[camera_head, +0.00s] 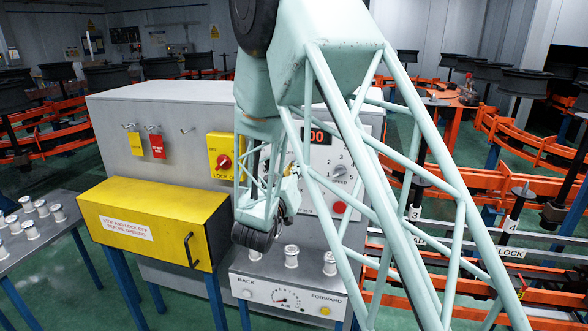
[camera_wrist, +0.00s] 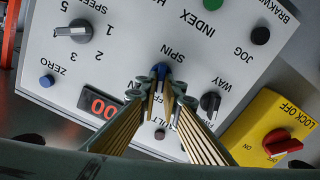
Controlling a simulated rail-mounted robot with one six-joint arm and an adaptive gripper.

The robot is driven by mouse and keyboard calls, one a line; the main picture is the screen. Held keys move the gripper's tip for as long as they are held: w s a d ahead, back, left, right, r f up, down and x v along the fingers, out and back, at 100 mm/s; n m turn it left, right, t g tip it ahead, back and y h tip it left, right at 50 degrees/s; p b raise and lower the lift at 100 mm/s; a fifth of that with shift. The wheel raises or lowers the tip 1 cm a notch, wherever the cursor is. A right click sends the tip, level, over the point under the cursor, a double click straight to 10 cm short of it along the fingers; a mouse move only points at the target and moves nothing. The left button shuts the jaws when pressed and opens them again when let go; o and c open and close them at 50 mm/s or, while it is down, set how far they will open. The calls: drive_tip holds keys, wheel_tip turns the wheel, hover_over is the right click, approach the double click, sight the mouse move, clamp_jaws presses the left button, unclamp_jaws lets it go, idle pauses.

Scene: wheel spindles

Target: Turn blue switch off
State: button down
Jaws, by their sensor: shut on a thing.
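The blue switch (camera_wrist: 160,70) is a small blue knob on the pale control panel (camera_wrist: 215,60), under the word SPIN as the wrist view shows it, upside down. My gripper (camera_wrist: 161,82) is shut on it, with the fingertips at both sides of the knob. The fingers cover the lower part of the knob and its marks, so its setting cannot be read. In the head view my arm covers the switch and much of the panel.
Near the switch are a black WAY knob (camera_wrist: 210,102), a SPEED knob (camera_wrist: 80,31), a blue ZERO button (camera_wrist: 47,81) and a red display (camera_wrist: 104,104). A yellow LOCK OFF box (camera_wrist: 262,130) with a red switch (camera_wrist: 280,143) stands beside. A yellow cabinet (camera_head: 150,210) is left.

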drive_tip(key=shift+n, duration=0.4)
drive_tip(key=c, duration=2.8)
unclamp_jaws()
drive_tip(key=shift+w, duration=0.1)
drive_tip(key=shift+v, duration=6.05)
